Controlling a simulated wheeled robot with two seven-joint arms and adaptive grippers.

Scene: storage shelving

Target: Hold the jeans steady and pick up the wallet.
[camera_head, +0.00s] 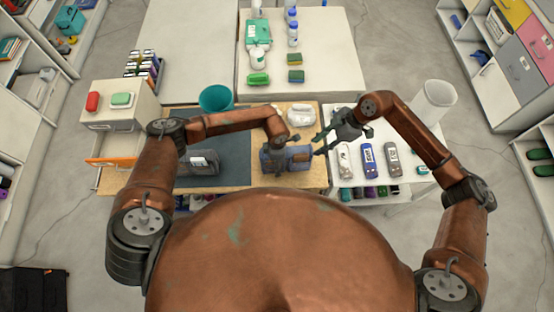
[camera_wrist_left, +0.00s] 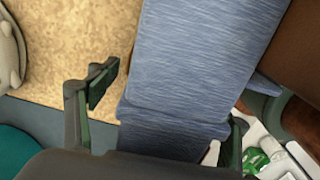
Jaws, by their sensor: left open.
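The blue jeans (camera_head: 267,162) lie folded on the tan part of the worktable, and their denim (camera_wrist_left: 195,70) fills the middle of the left wrist view. My left gripper (camera_head: 279,155) is over the jeans. In the wrist view its fingers (camera_wrist_left: 165,115) are apart, one on each side of the denim, and I cannot tell whether they touch it. A small brown patch (camera_head: 301,157) at the right part of the jeans may be the wallet; I cannot be sure. My right gripper (camera_head: 322,142) is open and empty, just right of the jeans.
A dark grey folded item (camera_head: 200,162) lies on the mat to the left. A teal bin (camera_head: 216,98) and a white bundle (camera_head: 301,114) stand behind. Several labelled packs (camera_head: 368,160) lie on the white shelf at the right.

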